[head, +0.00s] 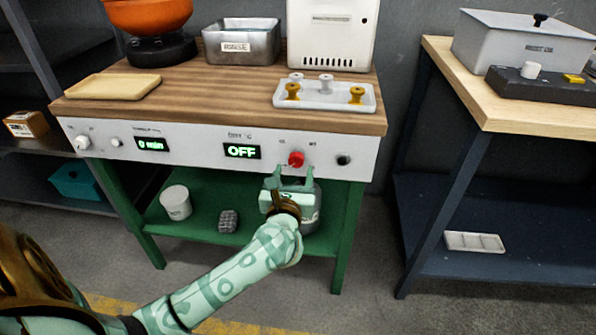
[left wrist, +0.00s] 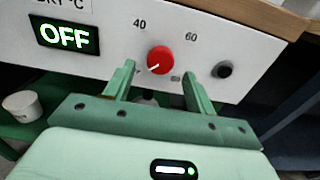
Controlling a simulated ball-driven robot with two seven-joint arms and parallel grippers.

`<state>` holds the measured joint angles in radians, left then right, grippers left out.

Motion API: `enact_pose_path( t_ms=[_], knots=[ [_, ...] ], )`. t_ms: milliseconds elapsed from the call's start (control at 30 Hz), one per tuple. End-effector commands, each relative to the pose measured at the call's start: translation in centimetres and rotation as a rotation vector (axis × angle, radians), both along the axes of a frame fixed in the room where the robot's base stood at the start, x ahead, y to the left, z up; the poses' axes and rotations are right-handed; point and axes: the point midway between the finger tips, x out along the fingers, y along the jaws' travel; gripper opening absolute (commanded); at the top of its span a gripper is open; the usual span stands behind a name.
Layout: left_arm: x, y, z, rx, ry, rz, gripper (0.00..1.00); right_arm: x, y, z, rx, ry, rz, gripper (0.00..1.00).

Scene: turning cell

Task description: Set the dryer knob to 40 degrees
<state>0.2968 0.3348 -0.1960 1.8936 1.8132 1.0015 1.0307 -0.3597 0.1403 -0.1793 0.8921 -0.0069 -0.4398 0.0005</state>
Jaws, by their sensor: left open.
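The dryer knob is the red knob (head: 296,159) on the white front panel of the bench. In the left wrist view the red knob (left wrist: 159,60) has a white pointer line aimed to the lower left, with the marks 40 at upper left, 60 at upper right and a third mark at lower right. The dryer display (head: 242,151) reads OFF, as it does in the left wrist view (left wrist: 64,35). My left gripper (head: 293,175) is open just below and in front of the knob, its fingertips (left wrist: 158,72) on either side, not visibly touching it. My right gripper is not in view.
A black knob (head: 344,160) sits right of the red one, close to my right-hand finger. A second display (head: 151,144) and white knobs (head: 82,142) are at left. A tray (head: 324,97) with small parts stands on the bench above the panel.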

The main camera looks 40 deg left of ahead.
Motion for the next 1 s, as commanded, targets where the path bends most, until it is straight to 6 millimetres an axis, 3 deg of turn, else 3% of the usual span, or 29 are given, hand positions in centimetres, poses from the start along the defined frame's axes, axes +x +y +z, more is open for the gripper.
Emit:
enact_pose_path(
  t_ms=[200,533,700,933,1000],
  knots=[
    [2.2,1.4,-0.2,0.0,0.001,0.001,0.55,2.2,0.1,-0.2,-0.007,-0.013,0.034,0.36],
    [2.5,1.5,0.0,0.001,0.0,0.0,0.55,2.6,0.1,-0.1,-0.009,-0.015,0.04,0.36],
    [2.5,1.5,0.0,0.001,0.001,0.0,0.11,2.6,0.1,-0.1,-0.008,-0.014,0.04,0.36],
    [2.5,1.5,0.1,0.008,0.005,0.0,0.11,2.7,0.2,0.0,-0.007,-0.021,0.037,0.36],
    [2.4,1.5,0.1,0.019,0.011,0.0,0.11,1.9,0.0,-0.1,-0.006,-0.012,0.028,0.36]
  ],
)
